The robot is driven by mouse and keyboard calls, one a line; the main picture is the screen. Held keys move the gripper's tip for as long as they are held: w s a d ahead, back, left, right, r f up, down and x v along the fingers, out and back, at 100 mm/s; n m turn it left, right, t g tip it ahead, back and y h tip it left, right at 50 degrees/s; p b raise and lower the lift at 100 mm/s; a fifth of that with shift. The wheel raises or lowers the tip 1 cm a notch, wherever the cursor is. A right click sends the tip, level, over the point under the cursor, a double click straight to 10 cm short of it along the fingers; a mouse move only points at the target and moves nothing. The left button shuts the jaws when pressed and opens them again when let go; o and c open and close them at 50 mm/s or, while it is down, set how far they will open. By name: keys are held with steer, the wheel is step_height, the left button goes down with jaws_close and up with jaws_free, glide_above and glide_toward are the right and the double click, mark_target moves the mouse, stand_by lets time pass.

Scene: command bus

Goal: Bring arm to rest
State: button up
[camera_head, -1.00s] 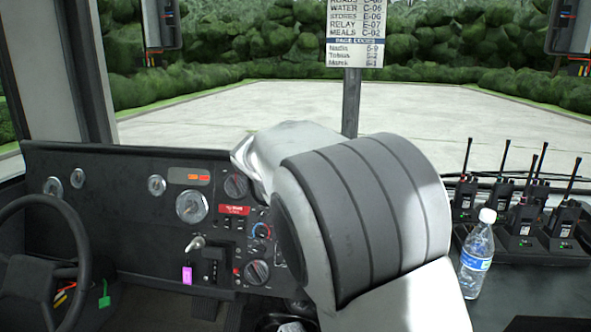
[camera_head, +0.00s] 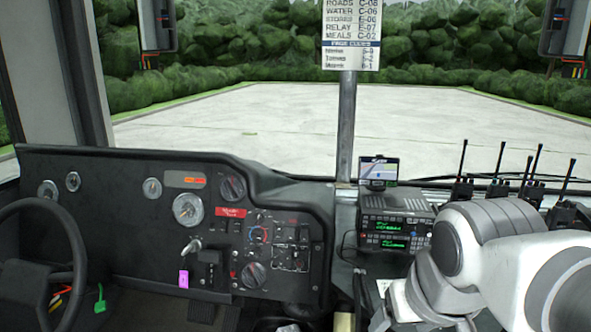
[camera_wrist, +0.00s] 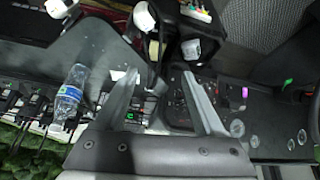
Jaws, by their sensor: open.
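My gripper (camera_wrist: 160,78) shows in the wrist view with its two grey fingers spread apart and nothing between them. It hangs over the dashboard area, with the radio unit (camera_wrist: 146,108) and control panel (camera_wrist: 178,108) below it. In the head view my white and grey arm fills the lower right, folded low. The gripper's fingers cannot be made out there.
The radio unit (camera_head: 396,222) and a small navigation screen (camera_head: 378,170) stand by the post. Several walkie-talkies (camera_head: 494,190) stand behind my arm. A water bottle (camera_wrist: 70,97) shows in the wrist view. The steering wheel (camera_head: 75,255) is at left.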

steer(key=s+f, duration=0.2)
steer(key=s, duration=0.2)
step_height(320, 180, up, 21)
steer(key=p, duration=2)
steer(key=shift+w+p, duration=0.15)
steer(key=shift+p, duration=0.2)
steer(key=shift+f, duration=0.1)
